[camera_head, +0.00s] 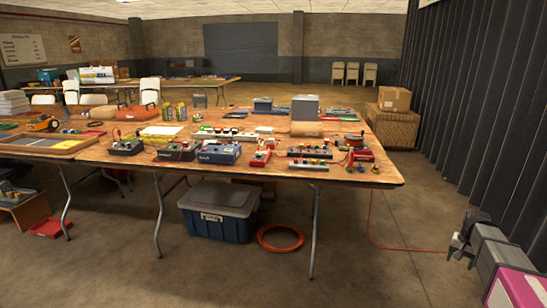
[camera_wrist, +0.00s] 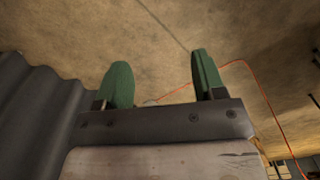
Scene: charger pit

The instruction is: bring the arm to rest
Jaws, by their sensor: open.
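My gripper (camera_head: 458,241) is at the lower right in the head view, low beside the dark corrugated wall and to the right of the table, clear of it. In the wrist view my gripper (camera_wrist: 160,85) shows two green fingers spread apart. My arm reaches in from the lower right corner of the head view.
A wooden table (camera_head: 225,170) holds chargers, batteries and tools. Under it are a blue bin (camera_head: 219,213) and an orange cable coil (camera_head: 280,238). The corrugated wall (camera_head: 475,110) runs close on the right. An orange cable (camera_head: 400,247) lies on the floor near my gripper.

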